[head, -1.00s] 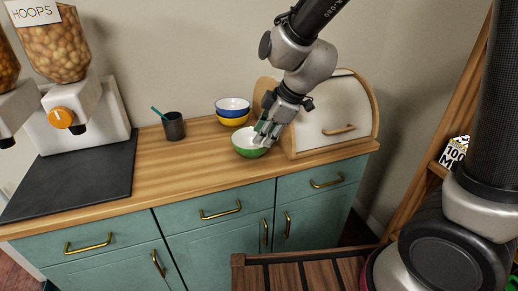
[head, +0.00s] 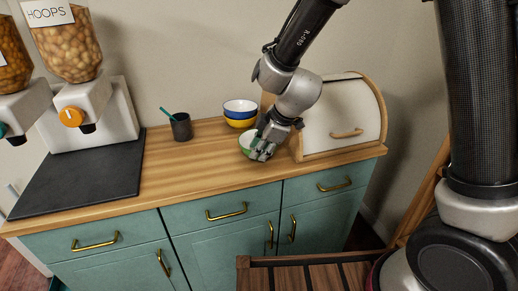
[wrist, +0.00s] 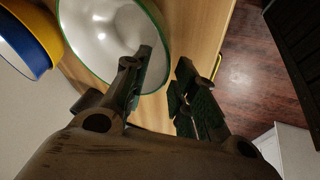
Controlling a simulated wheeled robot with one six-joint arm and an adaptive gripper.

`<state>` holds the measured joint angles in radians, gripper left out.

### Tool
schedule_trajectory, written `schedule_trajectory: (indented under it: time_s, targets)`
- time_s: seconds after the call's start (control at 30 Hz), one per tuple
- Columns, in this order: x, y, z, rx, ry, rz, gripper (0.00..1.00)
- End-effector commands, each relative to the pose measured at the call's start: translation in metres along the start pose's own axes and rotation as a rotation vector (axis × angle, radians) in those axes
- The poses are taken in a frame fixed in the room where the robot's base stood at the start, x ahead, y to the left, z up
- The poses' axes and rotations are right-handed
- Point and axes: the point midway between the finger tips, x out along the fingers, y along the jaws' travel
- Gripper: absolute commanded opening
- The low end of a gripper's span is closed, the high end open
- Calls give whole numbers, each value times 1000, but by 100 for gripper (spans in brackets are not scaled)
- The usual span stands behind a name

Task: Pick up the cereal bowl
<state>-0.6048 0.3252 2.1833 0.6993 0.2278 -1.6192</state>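The green bowl with a white inside (head: 245,139) stands on the wooden counter, partly hidden behind my gripper (head: 262,150). In the wrist view the bowl (wrist: 105,35) lies just beyond my fingers, its green rim facing me. My gripper (wrist: 164,72) is open there. The left finger is over the bowl's inside and the right finger is outside the rim, with a visible gap between them. I cannot tell whether either finger touches the bowl.
A blue bowl (head: 240,113) sits in a yellow bowl (head: 240,123) just behind. A bread box (head: 340,115) stands close on the right. A dark cup (head: 182,129) with a teal stick and cereal dispensers (head: 88,100) stand left. The counter's front middle (head: 195,175) is clear.

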Motion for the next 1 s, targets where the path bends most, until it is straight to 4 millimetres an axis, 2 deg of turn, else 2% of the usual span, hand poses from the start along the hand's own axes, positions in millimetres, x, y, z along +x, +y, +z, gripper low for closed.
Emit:
schedule_trajectory:
  time_s: [0.03, 0.1, 0.13, 0.67, 0.77, 1.0]
  targets:
    - [0, 0, 0, 0, 0, 0, 14]
    - [0, 0, 0, 0, 0, 0, 1]
    - [0, 0, 0, 0, 0, 0, 0]
    - [-5, 1, -5, -2, 1, 1, 0]
    - [-14, 4, -11, -2, 3, 4, 0]
    - [-53, 16, -27, -2, 4, 4, 0]
